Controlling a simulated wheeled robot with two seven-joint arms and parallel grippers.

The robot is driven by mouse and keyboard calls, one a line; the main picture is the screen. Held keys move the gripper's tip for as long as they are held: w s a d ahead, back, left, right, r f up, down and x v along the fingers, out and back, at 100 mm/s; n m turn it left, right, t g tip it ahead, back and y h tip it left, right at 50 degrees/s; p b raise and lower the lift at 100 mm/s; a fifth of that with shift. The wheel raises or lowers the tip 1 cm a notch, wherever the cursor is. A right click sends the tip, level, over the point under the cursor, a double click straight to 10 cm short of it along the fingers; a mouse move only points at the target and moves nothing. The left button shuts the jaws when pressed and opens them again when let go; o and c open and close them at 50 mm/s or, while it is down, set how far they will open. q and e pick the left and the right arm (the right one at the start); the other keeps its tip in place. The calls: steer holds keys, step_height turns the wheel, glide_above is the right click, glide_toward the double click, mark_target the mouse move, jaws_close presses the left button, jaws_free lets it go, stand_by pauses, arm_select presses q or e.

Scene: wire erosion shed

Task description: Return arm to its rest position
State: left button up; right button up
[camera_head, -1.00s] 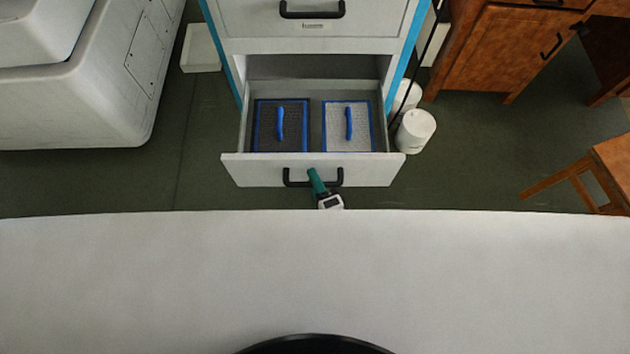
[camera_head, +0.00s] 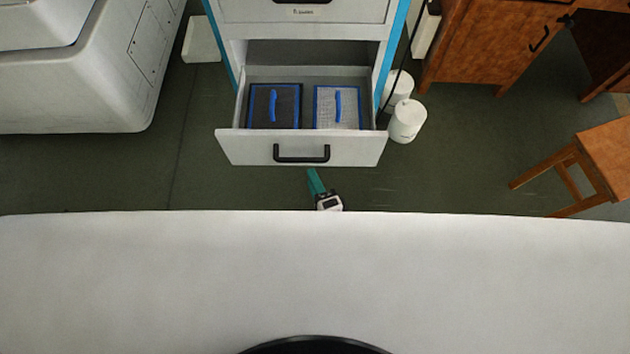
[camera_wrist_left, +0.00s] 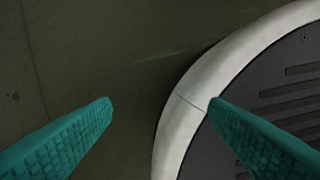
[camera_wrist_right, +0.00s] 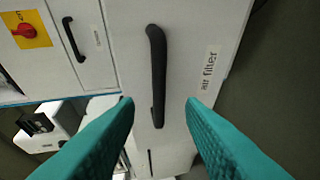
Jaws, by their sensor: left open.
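My right gripper (camera_head: 315,180) shows in the head view just in front of the open drawer (camera_head: 240,147), below its black handle (camera_head: 301,158). In the right wrist view the fingers of this gripper (camera_wrist_right: 159,100) are spread and empty. The black handle (camera_wrist_right: 158,70) stands beyond them, apart from the fingertips, on a white front labelled "air filter". My left gripper (camera_wrist_left: 160,103) shows only in the left wrist view, open and empty above dark floor. The left arm is hidden in the head view.
The drawer holds a dark filter panel (camera_head: 287,105) and a light one (camera_head: 350,107), both blue-framed. A wooden stool (camera_head: 610,155) stands at the far right.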

stand_by(0.3)
steer(key=s+d+f+n+g+h+p, duration=0.3)
steer(key=s+d+f+n+g+p, duration=0.4)
steer(key=s+d+f+n, duration=0.6)
arm_select(q)
steer(key=s+a+r+p, duration=0.1)
steer(key=s+r+p, duration=0.3)
steer(key=s, duration=0.5)
steer(key=shift+a+r+g, duration=0.3)
steer(key=shift+a+r, duration=0.1)
steer(key=shift+r, duration=0.45)
arm_select(e)
steer(key=s+d+f+n+g+h, duration=0.1)
steer(key=s+d+f+n+g, duration=0.1)
steer(key=s+d, duration=0.3)
steer(key=s+d+f+n+g+h, duration=0.2)
steer(key=s+d+f+g, duration=0.2)
steer(key=s, duration=0.6)
steer(key=shift+s+d+f+g, duration=0.2)
steer(key=shift+d+f+g, duration=0.1)
steer(key=shift+d, duration=0.75)
